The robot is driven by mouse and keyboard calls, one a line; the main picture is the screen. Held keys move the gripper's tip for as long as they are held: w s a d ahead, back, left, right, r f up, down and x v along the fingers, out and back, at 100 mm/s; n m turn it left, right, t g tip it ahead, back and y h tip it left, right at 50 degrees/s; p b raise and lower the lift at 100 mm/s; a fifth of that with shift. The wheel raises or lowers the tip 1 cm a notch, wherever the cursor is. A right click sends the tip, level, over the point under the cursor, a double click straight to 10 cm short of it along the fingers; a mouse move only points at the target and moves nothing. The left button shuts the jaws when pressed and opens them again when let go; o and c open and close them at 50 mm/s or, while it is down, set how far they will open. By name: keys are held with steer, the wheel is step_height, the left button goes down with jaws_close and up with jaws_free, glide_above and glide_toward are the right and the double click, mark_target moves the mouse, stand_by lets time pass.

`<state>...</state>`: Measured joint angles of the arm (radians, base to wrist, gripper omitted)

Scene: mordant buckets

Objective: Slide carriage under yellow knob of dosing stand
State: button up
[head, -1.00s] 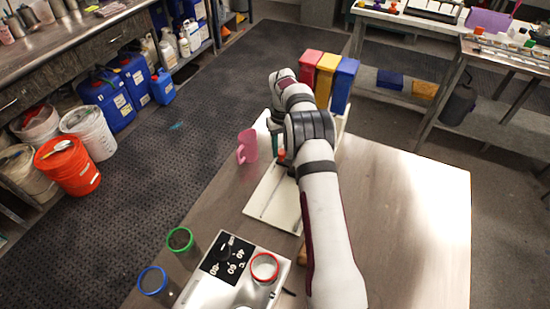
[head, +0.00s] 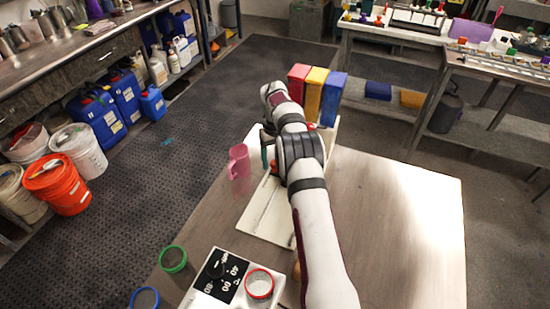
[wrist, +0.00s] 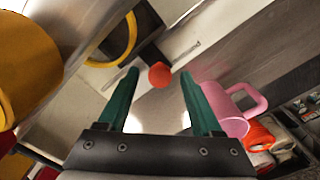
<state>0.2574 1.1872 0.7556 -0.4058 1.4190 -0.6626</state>
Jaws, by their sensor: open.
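The dosing stand has a pale base plate (head: 262,215) on the table, with red (head: 298,80), yellow (head: 315,90) and blue (head: 331,98) upright hoppers at its far end. My gripper (wrist: 160,76) is open, with green fingers. In the wrist view an orange ball (wrist: 160,75) shows between and beyond the fingertips; contact cannot be told. A yellow ring (wrist: 131,38) lies past the left finger. A big yellow rounded part (wrist: 25,70) fills the left edge; I cannot tell whether it is the yellow knob. My arm hides much of the stand and carriage in the head view.
A pink mug (head: 239,163) stands left of the gripper; it also shows beside the right finger in the wrist view (wrist: 225,112). A scale (head: 207,295) with a red-rimmed dish (head: 259,284) and green (head: 173,259) and blue (head: 145,299) rings are nearer. The table's right side (head: 400,230) is clear.

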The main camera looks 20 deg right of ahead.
step_height(320, 180, up, 12)
stand_by(0.3)
steer(key=s+a+r+m+y, duration=0.1)
steer(key=s+a+r, duration=0.5)
steer(key=s, duration=0.3)
steer(key=s+a+r+m, duration=0.2)
steer(key=s+a+r, duration=0.35)
steer(key=s, duration=0.25)
steer(key=s+a+f+m, duration=0.1)
steer(key=s+a+f, duration=0.2)
steer(key=s, duration=0.9)
steer(key=s+a+f+m, duration=0.1)
steer(key=s+a+f, duration=0.2)
steer(key=s, duration=0.9)
steer(key=shift+s+a+f+m+y, duration=0.15)
steer(key=shift+s+m+y, duration=0.15)
steer(key=shift+y, duration=0.1)
